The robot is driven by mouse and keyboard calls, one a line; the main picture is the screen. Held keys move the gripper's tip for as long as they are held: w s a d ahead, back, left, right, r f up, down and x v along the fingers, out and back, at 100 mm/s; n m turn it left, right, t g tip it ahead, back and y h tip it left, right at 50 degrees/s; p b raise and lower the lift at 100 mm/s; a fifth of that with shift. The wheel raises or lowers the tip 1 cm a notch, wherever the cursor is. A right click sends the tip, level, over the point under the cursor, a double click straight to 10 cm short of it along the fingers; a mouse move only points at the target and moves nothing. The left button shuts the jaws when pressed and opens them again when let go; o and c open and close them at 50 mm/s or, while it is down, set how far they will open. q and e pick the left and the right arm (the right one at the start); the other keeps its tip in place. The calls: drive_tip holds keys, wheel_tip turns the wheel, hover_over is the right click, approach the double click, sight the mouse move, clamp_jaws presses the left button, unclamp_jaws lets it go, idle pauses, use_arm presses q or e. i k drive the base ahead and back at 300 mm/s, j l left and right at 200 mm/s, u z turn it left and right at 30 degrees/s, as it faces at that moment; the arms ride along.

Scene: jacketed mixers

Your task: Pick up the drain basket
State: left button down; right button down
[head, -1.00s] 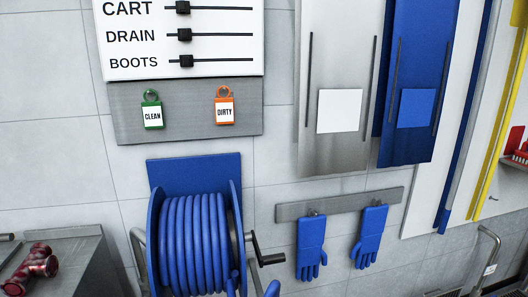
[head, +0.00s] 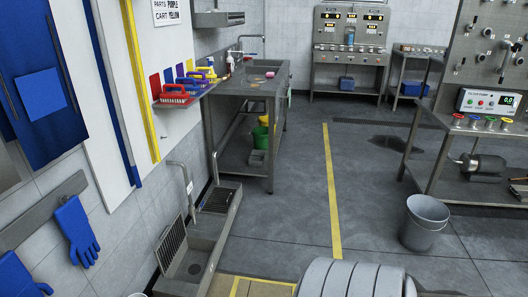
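I cannot surely pick out a drain basket in the head view. A low steel floor trough (head: 208,238) stands by the left wall, with a dark round spot, perhaps a drain opening, in its floor. A dark slatted grate (head: 172,241) leans at its near left side, and a second slatted grate (head: 219,199) lies at its far end. Neither gripper is in view, so their state is hidden.
A grey bucket (head: 424,224) stands on the floor at right, near a steel bench with a motor (head: 478,164). A steel sink table (head: 262,90) is along the left wall. Open floor with a yellow line (head: 331,190) lies in the middle.

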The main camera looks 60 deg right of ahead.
sight(258, 158)
drive_tip(key=z, duration=2.05)
drive_tip(key=i+z, duration=0.1)
drive_tip(key=i+l+z, duration=0.3)
drive_tip(key=i, duration=0.5)
drive_tip(key=i+z, duration=0.3)
drive_tip(key=i, duration=2.35)
drive_tip(key=i+u, duration=0.1)
drive_tip(key=i, duration=0.5)
drive_tip(key=i+l+u, duration=0.1)
drive_tip(key=i, duration=0.5)
drive_tip(key=i+l+u, duration=0.1)
drive_tip(key=i+l, duration=0.15)
drive_tip(key=i, duration=0.3)
